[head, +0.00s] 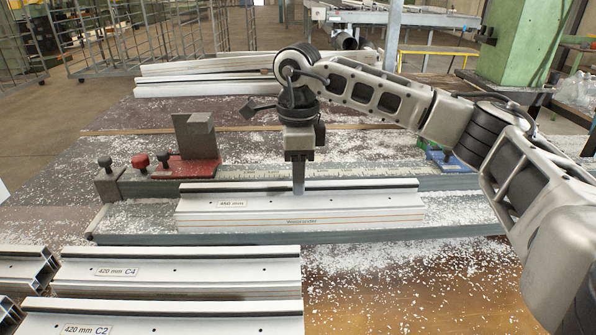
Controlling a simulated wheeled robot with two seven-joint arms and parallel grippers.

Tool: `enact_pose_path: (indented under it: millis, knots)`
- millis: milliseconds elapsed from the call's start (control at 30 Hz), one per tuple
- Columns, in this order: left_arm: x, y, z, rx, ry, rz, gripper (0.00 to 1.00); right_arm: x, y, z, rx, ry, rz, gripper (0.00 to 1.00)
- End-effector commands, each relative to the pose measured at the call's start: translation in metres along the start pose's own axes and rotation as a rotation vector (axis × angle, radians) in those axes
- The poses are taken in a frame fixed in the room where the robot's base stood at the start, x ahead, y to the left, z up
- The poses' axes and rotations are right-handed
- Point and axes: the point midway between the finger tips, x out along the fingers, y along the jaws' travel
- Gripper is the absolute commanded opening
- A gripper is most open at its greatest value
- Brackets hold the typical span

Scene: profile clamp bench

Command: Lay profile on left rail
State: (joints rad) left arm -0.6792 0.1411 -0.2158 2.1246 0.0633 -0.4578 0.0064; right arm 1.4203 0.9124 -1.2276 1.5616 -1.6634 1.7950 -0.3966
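A long silver profile (350,209), with a label that seems to read 450 mm and thin orange lines, lies lengthwise over the grey rail bed (130,225) of the clamp bench. Whether it rests fully on the bed is hard to tell. My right gripper (298,189) points straight down at the middle of the profile, its fingertips at the dark raised back edge. The fingers show edge-on, so I cannot see whether they are closed on it. My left gripper is not in view. Two more profiles, labelled 420 mm C4 (190,274) and 420 mm C2 (200,312), lie at front left.
A red clamp (185,167) with a grey block (195,135) stands behind the bed's left end. A blue clamp (440,157) is partly hidden by my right arm. More profiles (205,77) are stacked at the back. White chips cover the table; front right is otherwise free.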

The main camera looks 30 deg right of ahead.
Motion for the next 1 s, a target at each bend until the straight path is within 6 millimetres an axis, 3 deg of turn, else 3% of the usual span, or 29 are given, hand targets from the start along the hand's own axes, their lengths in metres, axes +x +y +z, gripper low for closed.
enact_pose_path:
  millis: [367,467,800,1000]
  knots:
    - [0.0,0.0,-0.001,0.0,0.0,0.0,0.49,-0.006,0.0,0.001,0.0,-0.001,0.0,0.4]
    - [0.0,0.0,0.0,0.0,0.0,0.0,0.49,-0.02,0.0,0.001,0.0,-0.003,-0.001,0.4]
    - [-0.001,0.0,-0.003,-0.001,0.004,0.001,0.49,-0.093,0.0,0.001,0.0,-0.002,-0.003,0.4]
    - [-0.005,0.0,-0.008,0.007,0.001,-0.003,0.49,-0.118,0.0,0.001,-0.001,0.0,-0.001,0.4]
